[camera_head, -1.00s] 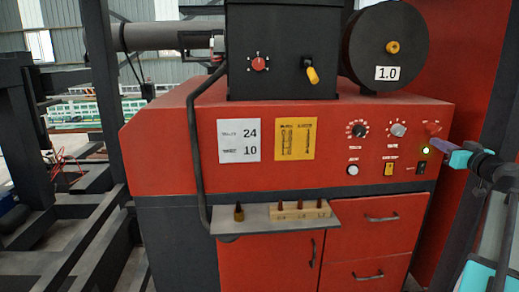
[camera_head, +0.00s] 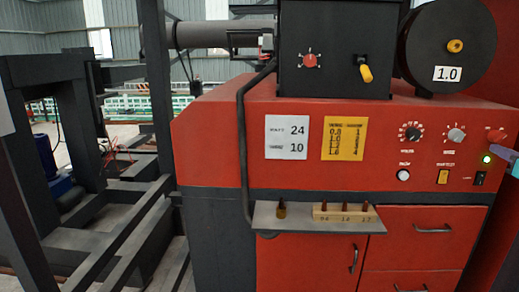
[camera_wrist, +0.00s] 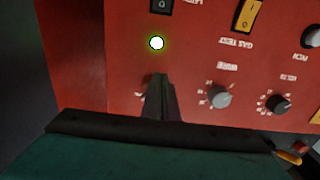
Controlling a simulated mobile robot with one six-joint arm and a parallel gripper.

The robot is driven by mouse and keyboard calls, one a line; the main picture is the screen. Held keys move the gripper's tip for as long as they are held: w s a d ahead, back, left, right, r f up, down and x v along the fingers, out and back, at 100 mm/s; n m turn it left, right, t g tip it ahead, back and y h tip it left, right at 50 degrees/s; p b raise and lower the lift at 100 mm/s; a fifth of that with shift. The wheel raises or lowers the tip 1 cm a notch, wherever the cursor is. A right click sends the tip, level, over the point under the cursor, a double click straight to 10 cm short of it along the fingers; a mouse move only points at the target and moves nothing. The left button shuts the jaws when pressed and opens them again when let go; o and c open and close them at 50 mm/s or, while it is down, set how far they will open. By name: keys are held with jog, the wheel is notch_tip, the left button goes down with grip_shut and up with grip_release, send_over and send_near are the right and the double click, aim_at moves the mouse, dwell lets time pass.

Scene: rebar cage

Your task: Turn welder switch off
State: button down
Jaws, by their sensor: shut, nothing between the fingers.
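The red welder (camera_head: 225,140) fills the middle and right of the head view.
A yellow rocker switch (camera_head: 443,177) is beside the black one. Two dials, a white button (camera_head: 403,175) and the red knob (camera_head: 496,136) are close by. A small shelf (camera_head: 300,220) with several small parts juts out below. A wire feeder box (camera_head: 335,55) stands on top.

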jog(key=shift+d+r, duration=0.1)
jog(key=shift+r, duration=0.1)
dwell(0.4)
jog(key=shift+d+b, duration=0.1)
jog(key=shift+b, duration=0.5)
jog(key=shift+d+f+b, duration=0.25)
jog(key=shift+d+b, duration=0.25)
jog(key=shift+b, duration=1.65)
jog(key=shift+s+d+r+b, duration=0.15)
jog(key=shift+d+b, duration=0.45)
jog(key=shift+b, duration=1.45)
dwell(0.6)
jog(key=shift+d+f+b, duration=0.2)
jog(key=shift+f+b, duration=0.15)
jog(key=shift+b, duration=0.35)
jog(key=s+b, duration=0.2)
jog(key=s, duration=0.4)
jog(key=shift+a, duration=0.25)
dwell(0.4)
